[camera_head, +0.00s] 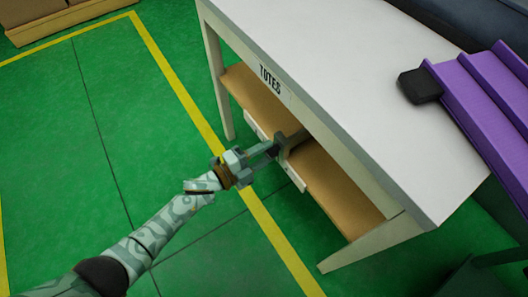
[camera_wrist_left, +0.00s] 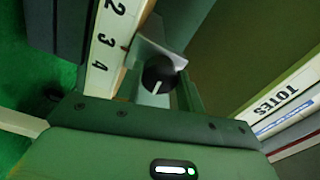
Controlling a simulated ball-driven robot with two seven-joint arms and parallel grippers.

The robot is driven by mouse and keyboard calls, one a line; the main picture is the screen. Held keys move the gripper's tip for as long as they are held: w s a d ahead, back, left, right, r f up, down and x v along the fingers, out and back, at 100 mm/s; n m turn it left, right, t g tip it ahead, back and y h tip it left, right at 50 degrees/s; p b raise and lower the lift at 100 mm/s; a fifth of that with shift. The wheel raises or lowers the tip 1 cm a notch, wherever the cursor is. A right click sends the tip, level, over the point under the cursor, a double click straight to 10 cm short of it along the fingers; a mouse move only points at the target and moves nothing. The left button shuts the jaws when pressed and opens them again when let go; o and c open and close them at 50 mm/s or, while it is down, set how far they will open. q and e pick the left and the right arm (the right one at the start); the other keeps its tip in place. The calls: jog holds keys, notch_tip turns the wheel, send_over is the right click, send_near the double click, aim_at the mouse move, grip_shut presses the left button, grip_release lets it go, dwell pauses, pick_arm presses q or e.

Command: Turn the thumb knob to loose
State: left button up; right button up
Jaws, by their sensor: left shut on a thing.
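The thumb knob (camera_wrist_left: 158,75) is round and black with a white pointer line, and shows in the left wrist view beside a white strip (camera_wrist_left: 113,35) printed with numbers 2, 3 and 4. My left gripper (camera_head: 275,148) reaches in under the table top at the shelf's front edge. It is shut on the knob, which sits between its fingers in the left wrist view. In the head view the knob is hidden by the gripper. The word "loose" is not readable in either view. My right gripper is not in view.
A white-topped table (camera_head: 330,60) with a "TOTES" label (camera_head: 270,80) stands over a brown shelf (camera_head: 325,185). A purple ribbed thing (camera_head: 480,95) and a black block (camera_head: 420,86) are at its right end. The green floor (camera_head: 90,150) at left is clear.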

pick_arm(q)
jog(key=n, duration=0.2)
jog(key=shift+a+f+n, duration=0.1)
jog(key=shift+n, duration=0.3)
jog(key=n+p, duration=0.1)
jog(key=n, duration=0.2)
jog(key=shift+s+n, duration=0.1)
jog(key=shift+n, duration=0.2)
jog(key=n, duration=0.5)
jog(key=shift+f+p, duration=0.1)
jog(key=shift+p, duration=0.2)
jog(key=n, duration=0.2)
jog(key=shift+n, duration=0.4)
jog(key=shift+s+f+n, duration=0.1)
jog(key=shift+n, duration=1.1)
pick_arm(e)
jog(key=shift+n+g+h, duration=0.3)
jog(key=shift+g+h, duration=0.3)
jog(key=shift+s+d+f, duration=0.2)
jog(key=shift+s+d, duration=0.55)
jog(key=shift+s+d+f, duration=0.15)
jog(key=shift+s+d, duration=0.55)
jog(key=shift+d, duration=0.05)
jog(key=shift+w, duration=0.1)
